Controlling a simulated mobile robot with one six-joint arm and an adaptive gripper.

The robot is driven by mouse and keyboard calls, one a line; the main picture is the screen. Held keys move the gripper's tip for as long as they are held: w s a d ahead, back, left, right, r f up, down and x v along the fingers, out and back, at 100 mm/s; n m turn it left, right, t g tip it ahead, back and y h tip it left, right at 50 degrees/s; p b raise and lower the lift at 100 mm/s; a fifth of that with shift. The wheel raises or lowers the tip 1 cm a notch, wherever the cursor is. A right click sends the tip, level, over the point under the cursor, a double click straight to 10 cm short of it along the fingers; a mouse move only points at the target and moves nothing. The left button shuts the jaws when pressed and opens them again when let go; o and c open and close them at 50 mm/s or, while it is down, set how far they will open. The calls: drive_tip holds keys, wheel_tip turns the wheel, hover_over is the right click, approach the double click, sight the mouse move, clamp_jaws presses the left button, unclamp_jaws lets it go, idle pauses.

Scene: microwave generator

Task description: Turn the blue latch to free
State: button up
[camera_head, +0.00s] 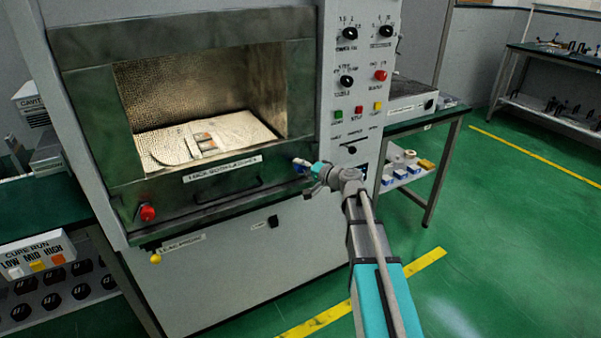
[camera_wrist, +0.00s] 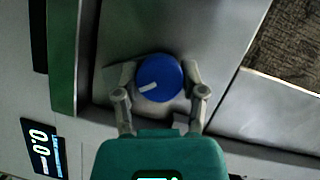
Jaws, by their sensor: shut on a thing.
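The blue latch (camera_wrist: 159,80) is a round knob with a white pointer mark, seen in the middle of the wrist view. My gripper (camera_wrist: 160,88) has a finger on each side of it and is shut on it. In the head view the blue latch (camera_head: 299,167) shows as a small bit of blue at the lower right corner of the door frame, mostly hidden by my gripper (camera_head: 308,168). The white mark points to the lower left in the wrist view.
A red knob (camera_head: 147,212) sits at the door's lower left. A handle and a label (camera_head: 222,169) lie between the two knobs. The control panel (camera_head: 358,90) is right of the door. A side table (camera_head: 425,118) stands further right, with open green floor beyond.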

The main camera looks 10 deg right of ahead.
drive_tip(key=shift+s+f+m+y+b, duration=0.1)
drive_tip(key=shift+m+y+b, duration=0.4)
drive_tip(key=shift+m, duration=0.4)
drive_tip(key=o, duration=1.2)
drive_tip(key=shift+c, duration=0.2)
